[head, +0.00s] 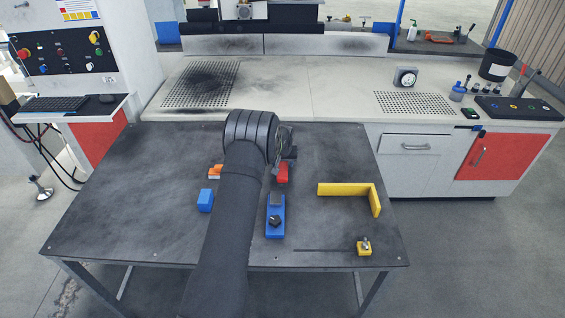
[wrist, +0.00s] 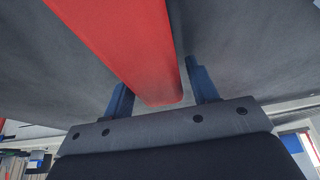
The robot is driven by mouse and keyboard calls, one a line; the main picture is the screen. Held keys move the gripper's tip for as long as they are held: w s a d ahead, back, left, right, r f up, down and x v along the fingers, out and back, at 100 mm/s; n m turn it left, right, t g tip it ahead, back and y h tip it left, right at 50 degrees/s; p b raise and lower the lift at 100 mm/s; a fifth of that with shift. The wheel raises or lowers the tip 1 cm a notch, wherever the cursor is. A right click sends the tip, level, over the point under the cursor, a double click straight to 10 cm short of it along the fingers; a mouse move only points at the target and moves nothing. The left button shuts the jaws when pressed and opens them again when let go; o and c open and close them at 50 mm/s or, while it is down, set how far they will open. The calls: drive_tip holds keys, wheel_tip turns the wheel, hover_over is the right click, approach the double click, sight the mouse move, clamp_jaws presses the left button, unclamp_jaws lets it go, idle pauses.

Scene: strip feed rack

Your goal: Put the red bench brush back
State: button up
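The red bench brush (head: 283,172) shows as a short red piece just right of my wrist in the head view; my arm may hide part of it. In the wrist view a long red bar (wrist: 130,45), seemingly the brush, runs from the top edge down to between my fingers. My gripper (wrist: 162,88) has its two blue fingers apart, one on each side of the red end. Narrow grey gaps show beside it, so the fingers look open. In the head view the fingertips are mostly hidden behind my wrist. Where the brush belongs is not clear.
On the dark table, a blue block (head: 205,200) and an orange piece (head: 216,171) lie left of my arm. A blue fixture with a black knob (head: 275,220) stands right of it.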

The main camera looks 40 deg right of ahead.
sight(282, 166)
drive_tip(key=shift+o, duration=0.2)
drive_tip(key=shift+r, duration=0.15)
drive_tip(key=shift+r, duration=0.2)
drive_tip(key=v, duration=1.1)
drive_tip(key=shift+s+a+r, duration=0.1)
drive_tip(key=shift+a+r, duration=0.05)
drive_tip(key=shift+r, duration=0.15)
drive_tip(key=shift+f, duration=0.1)
drive_tip(key=x, duration=1.2)
drive_tip(key=shift+r, duration=1.1)
